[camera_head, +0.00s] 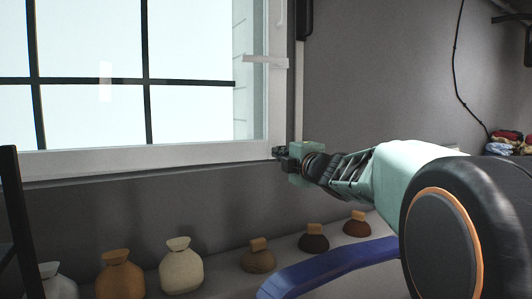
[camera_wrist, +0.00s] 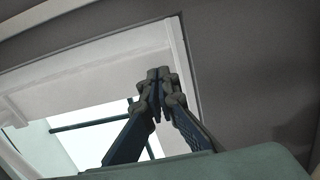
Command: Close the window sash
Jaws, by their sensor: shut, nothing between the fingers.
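The window sash (camera_head: 146,82), a bright pane with dark crossing bars, is at the upper left of the head view. Its white frame (camera_head: 150,157) runs along the bottom. A pale bar-like piece (camera_head: 265,62) sticks out at the right side of the window. My gripper (camera_head: 279,153) is at the lower right corner of the white frame; I cannot tell whether it touches it. In the wrist view my gripper (camera_wrist: 157,78) is shut and empty, pointing at the white frame (camera_wrist: 187,75), with the dark-barred pane (camera_wrist: 95,125) at the lower left.
Several small pots or sacks (camera_head: 181,270) stand on a ledge below the window. A curved blue thing (camera_head: 325,268) lies below my arm. A dark upright piece (camera_head: 18,225) stands at the left edge. The grey wall (camera_head: 380,70) right of the window is mostly clear.

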